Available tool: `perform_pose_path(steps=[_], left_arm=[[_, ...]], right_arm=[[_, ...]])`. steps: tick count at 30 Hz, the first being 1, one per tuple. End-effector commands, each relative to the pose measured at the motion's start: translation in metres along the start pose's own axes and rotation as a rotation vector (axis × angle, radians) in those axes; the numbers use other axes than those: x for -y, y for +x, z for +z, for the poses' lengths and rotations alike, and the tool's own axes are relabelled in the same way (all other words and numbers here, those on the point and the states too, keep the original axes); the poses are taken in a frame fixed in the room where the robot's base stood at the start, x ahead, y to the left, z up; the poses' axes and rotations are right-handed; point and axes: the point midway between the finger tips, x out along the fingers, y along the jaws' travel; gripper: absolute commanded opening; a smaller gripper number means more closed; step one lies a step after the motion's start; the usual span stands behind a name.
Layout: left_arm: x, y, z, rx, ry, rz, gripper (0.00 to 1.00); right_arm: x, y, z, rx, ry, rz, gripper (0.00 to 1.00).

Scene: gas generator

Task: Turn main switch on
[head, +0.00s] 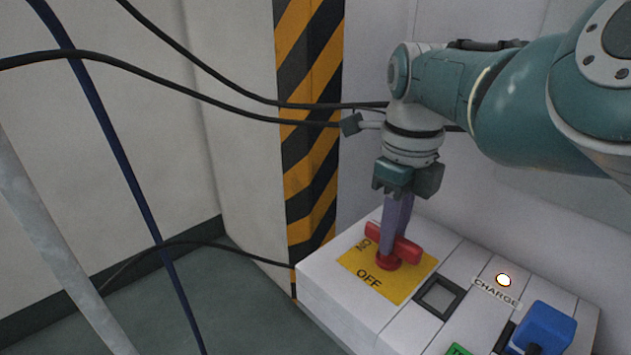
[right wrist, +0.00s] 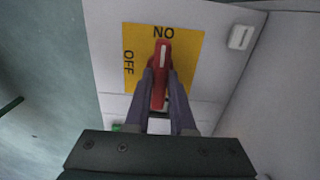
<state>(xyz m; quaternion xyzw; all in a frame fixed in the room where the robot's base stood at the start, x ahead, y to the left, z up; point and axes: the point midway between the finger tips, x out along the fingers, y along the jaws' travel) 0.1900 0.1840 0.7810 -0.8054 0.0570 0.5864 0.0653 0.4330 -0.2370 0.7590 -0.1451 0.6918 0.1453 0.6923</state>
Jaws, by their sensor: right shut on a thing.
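The main switch is a red rotary handle (head: 407,249) on a yellow plate (head: 368,282) marked ON and OFF, on top of a white panel. In the right wrist view the handle (right wrist: 162,58) carries a white line, and its marked end lies right beside the ON lettering; OFF is off to the left. My right gripper (head: 395,226) reaches down from above, with its purple fingers on the handle. In the right wrist view its fingers (right wrist: 161,85) lie on both sides of the handle, shut on it. My left gripper is not in view.
Right of the plate are a dark square frame (head: 440,297), a lit lamp (head: 503,280) above a CHARGE label, and a blue part (head: 543,328). A striped post (head: 310,150) stands behind the panel. Dark cables hang at left; a wall is close behind.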

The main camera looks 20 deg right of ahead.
Motion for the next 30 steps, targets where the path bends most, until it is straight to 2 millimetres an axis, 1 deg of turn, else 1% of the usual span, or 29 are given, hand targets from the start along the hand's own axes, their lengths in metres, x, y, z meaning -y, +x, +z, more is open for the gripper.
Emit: perform_pose_path(steps=[17,18,25,30], left_arm=[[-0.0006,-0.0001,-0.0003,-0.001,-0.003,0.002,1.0],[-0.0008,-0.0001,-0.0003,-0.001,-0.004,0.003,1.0],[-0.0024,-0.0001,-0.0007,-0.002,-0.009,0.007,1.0],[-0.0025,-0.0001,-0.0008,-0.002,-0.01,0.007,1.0]], right_arm=[[0.0,-0.0005,-0.0002,-0.001,0.031,0.0,0.0],[0.0001,-0.0005,-0.0001,-0.001,0.031,0.0,0.27],[0.0001,-0.0003,-0.0001,-0.001,0.029,0.0,0.53],[0.0001,-0.0002,-0.0001,-0.001,0.028,0.0,0.53]])
